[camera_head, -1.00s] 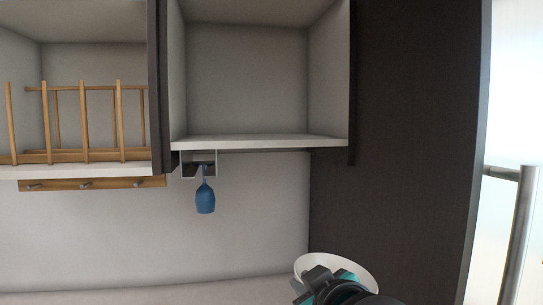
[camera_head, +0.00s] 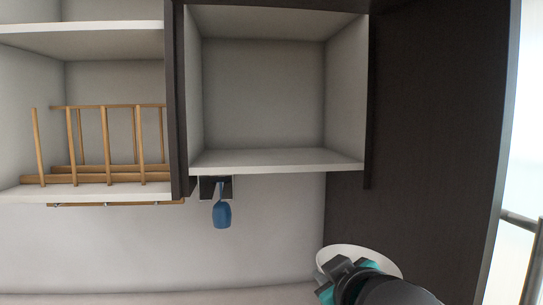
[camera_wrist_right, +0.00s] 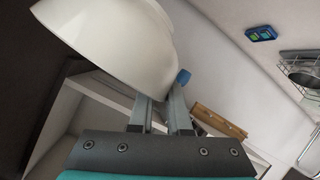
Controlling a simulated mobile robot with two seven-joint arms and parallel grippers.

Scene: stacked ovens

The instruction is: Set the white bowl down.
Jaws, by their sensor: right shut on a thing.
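The white bowl (camera_head: 385,259) is at the bottom right in the head view, in front of the dark side panel. It fills the upper left of the right wrist view (camera_wrist_right: 115,40). My right gripper (camera_head: 337,275) is shut on the bowl's edge. In the right wrist view its two fingers (camera_wrist_right: 160,112) reach up to the bowl. The bowl looks tilted and its underside is not seen in the head view. My left gripper is not in view.
An empty open cupboard (camera_head: 265,95) hangs above, with a pale bottom shelf. A wooden rack (camera_head: 105,145) stands in the left cupboard. A dark tall panel (camera_head: 430,130) and a metal handle (camera_head: 520,222) are at right.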

